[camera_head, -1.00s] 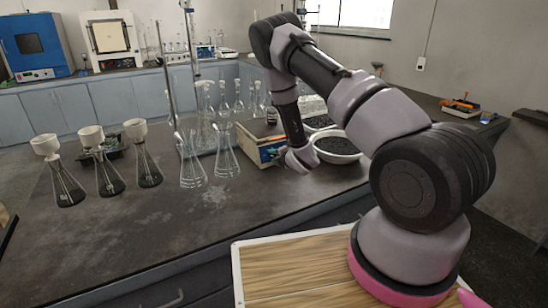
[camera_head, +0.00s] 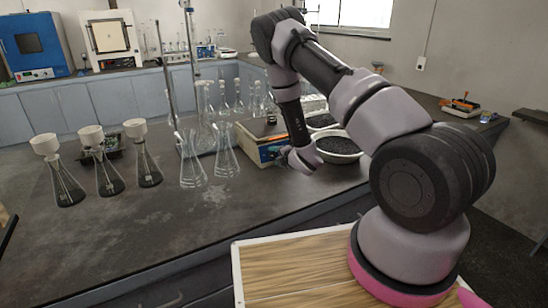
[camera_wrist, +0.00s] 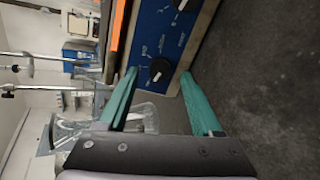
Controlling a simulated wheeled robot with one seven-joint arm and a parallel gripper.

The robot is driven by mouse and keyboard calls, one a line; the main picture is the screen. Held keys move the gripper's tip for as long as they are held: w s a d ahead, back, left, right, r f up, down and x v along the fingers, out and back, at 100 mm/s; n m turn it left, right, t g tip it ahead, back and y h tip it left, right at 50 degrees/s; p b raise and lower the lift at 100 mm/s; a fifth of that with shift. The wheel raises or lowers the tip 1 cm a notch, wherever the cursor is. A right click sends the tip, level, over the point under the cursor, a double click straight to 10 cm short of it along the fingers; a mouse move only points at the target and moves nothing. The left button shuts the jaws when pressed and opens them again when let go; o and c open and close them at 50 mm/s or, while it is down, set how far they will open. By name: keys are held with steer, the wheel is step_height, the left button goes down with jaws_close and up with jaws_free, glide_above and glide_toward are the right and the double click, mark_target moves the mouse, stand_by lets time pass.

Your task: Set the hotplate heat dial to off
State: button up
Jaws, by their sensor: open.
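The hotplate (camera_head: 253,146) stands on the dark bench, a cream box with a blue front panel, partly hidden behind my arm. In the wrist view its blue panel (camera_wrist: 150,32) appears turned sideways. My gripper (camera_head: 284,156) is at the hotplate's front in the head view.
Glass flasks (camera_head: 226,152) stand close left of the hotplate. Flasks with white funnels (camera_head: 140,150) are farther left. A white bowl of dark grains (camera_head: 338,145) is right of my gripper. The front left of the bench (camera_head: 120,235) is clear.

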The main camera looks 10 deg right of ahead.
steer(key=v, duration=0.8)
steer(key=shift+s, duration=0.35)
steer(key=shift+d+r, duration=0.1)
steer(key=w+d+r+m+h, duration=0.2)
steer(key=r+m, duration=0.3)
steer(key=r, duration=0.2)
steer(key=w+d+r+m+h, duration=0.1)
steer(key=d+r+m, duration=0.1)
steer(key=r+m, duration=0.35)
steer(key=s+d+r+m+g+h, duration=0.1)
steer(key=s+r+m, duration=0.15)
steer(key=r, duration=0.45)
steer(key=s+d+r+m+g, duration=0.1)
steer(key=s+d+r+m, duration=0.15)
steer(key=r, duration=0.45)
steer(key=s+a+r+m+g, duration=0.1)
steer(key=s+r+m, duration=0.3)
steer(key=s, duration=0.5)
steer(key=s+a+r+m+g+y, duration=0.1)
steer(key=s+r+m, duration=0.3)
steer(key=s, duration=0.5)
steer(key=s+a+r+m+g+y, duration=0.1)
steer(key=s+a+r+m, duration=0.1)
steer(key=s+r+m, duration=0.2)
steer(key=s+r, duration=0.3)
steer(key=s, duration=0.3)
steer(key=shift+a+m+g, duration=0.3)
steer(key=shift+m, duration=0.05)
